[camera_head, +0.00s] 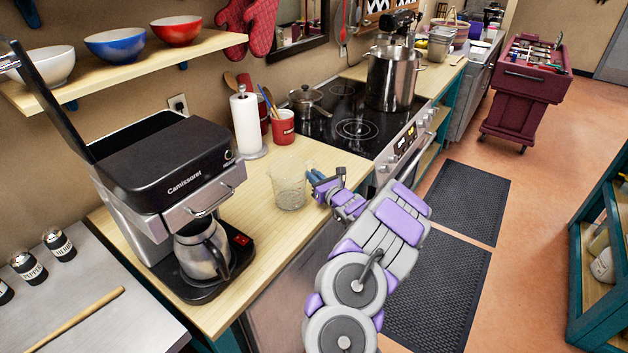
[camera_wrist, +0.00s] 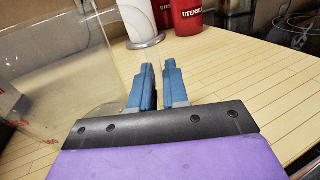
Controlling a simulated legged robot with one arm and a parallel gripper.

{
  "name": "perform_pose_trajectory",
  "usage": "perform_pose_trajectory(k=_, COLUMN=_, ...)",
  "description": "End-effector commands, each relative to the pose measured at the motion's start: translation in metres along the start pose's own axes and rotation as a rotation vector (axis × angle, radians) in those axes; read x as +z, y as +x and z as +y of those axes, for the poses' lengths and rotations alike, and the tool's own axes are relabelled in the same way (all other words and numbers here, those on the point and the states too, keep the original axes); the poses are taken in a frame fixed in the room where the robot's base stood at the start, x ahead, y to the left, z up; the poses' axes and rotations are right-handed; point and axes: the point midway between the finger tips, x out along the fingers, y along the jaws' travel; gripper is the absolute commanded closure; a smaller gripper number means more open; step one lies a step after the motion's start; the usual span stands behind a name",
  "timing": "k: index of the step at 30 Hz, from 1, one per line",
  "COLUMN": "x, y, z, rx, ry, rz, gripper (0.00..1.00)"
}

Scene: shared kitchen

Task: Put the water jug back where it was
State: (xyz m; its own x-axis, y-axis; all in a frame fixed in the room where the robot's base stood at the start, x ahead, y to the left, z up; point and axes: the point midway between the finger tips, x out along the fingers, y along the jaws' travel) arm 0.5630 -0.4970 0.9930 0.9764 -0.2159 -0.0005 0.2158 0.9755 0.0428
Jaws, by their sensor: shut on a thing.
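The water jug (camera_head: 290,186) is a clear, see-through jug with red markings on its side. It is upright at the wooden counter, between the coffee maker and the stove, and looks empty. I cannot tell whether its base touches the wood. My gripper (camera_head: 318,177) is at its right side, with the blue fingers close together, shut on the jug at its handle side. In the wrist view the jug (camera_wrist: 50,75) fills the left, and the fingers (camera_wrist: 160,85) have a narrow gap. The handle itself is hard to see.
A coffee maker (camera_head: 165,175) with a metal carafe stands left of the jug. A paper towel roll (camera_head: 245,122) and a red utensil crock (camera_head: 283,128) stand behind it. The stove (camera_head: 352,120) with a large pot (camera_head: 392,80) is to the right. Bare counter (camera_head: 262,215) lies around the jug.

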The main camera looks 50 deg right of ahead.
Motion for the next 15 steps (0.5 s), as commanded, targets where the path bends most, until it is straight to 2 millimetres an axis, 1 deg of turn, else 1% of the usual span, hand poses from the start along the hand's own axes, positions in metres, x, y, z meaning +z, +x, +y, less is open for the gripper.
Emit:
perform_pose_trajectory(k=1, x=-0.0047, y=-0.0001, z=-0.0001, rx=0.001, ry=0.0, rz=0.001, gripper=1.0)
perform_pose_trajectory(k=6, x=-0.0033, y=0.0, z=-0.0001, rx=0.0, ry=-0.001, rz=0.0, gripper=1.0)
perform_pose_trajectory(k=7, x=-0.0034, y=0.0, z=-0.0001, rx=0.0, ry=-0.001, rz=0.0, gripper=0.84)
perform_pose_trajectory(k=15, x=-0.003, y=0.0, z=-0.0003, rx=0.0, ry=-0.001, rz=0.0, gripper=0.6)
